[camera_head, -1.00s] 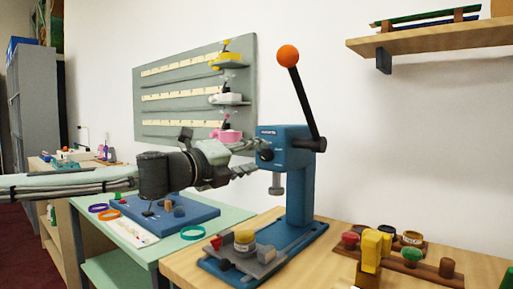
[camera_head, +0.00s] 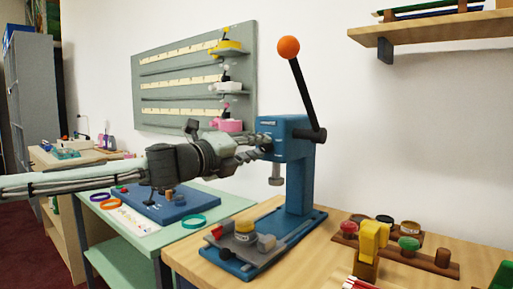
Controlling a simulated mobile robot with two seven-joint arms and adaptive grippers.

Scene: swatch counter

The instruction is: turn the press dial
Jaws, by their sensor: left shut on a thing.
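The blue press (camera_head: 298,185) stands upright on the wooden counter, with a black lever ending in an orange ball (camera_head: 288,47). Its dial is on the left side of the press head (camera_head: 285,136), mostly hidden behind my fingers. My left gripper (camera_head: 262,143) reaches in from the left with its fingertips at that spot, shut on the dial. A grey sliding tray on the press base (camera_head: 240,268) carries a yellow-banded round jar (camera_head: 245,230). My right gripper is not in view.
A wooden rack with small coloured pots (camera_head: 408,245) and a yellow block-like tool (camera_head: 372,240) stand at the right. A green side table (camera_head: 125,250) holds a blue board (camera_head: 165,208) and coloured rings. A pegboard (camera_head: 160,65) hangs behind; a shelf (camera_head: 440,28) juts out upper right.

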